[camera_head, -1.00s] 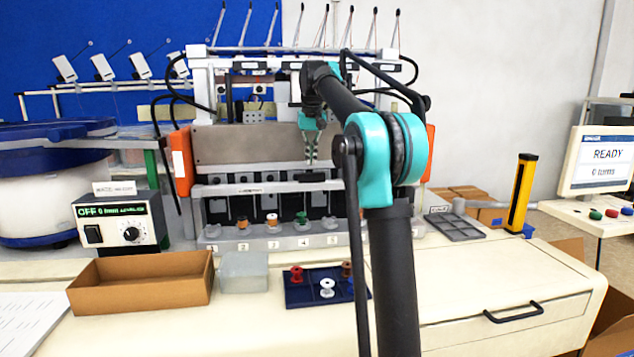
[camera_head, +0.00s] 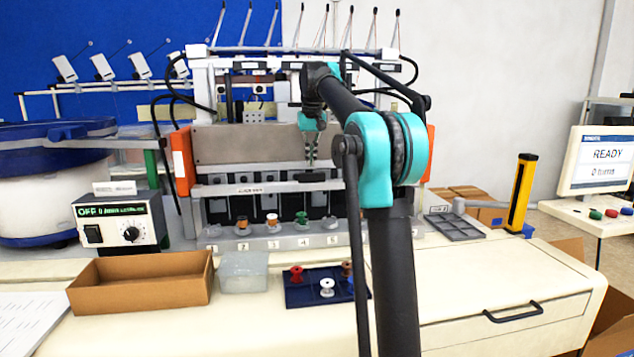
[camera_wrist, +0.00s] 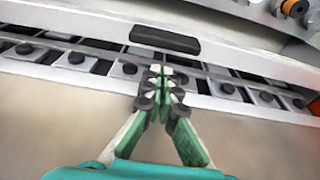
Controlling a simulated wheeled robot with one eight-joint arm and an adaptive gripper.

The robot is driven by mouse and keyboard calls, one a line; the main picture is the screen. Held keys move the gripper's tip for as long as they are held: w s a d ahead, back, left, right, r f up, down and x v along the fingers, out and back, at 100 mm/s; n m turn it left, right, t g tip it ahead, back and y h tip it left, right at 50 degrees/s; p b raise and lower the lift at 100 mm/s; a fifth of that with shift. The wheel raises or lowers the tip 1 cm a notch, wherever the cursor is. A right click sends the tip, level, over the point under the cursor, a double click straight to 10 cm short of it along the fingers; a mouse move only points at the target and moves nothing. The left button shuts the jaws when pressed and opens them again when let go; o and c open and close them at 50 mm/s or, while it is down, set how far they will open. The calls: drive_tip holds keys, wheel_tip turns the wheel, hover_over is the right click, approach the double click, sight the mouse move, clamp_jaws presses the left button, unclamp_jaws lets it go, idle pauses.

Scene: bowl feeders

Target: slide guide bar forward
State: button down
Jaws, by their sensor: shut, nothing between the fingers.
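The guide bar (camera_head: 232,189) is a long pale rail across the front of the winding machine, with a black handle block (camera_head: 312,177) on it. In the wrist view the guide bar (camera_wrist: 75,22) crosses the upper part, with the black handle (camera_wrist: 164,39) near its middle. My gripper (camera_head: 311,161) is above and behind the handle. In the wrist view its green fingers (camera_wrist: 160,72) are shut and empty, with the tips just on the machine side of the handle. Whether they touch the handle or bar cannot be told.
Spools (camera_head: 272,221) stand on the numbered front ledge below the bar. In front are a cardboard box (camera_head: 140,284), a clear bin (camera_head: 243,273) and a blue tray (camera_head: 296,300) with spools. A grey tray (camera_head: 455,228) lies right. The counter's right front is clear.

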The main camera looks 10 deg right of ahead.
sight(311, 173)
drive_tip(key=shift+f, duration=0.1)
idle(0.4)
drive_tip(key=shift+s+f, duration=0.1)
drive_tip(key=shift+f, duration=2.45)
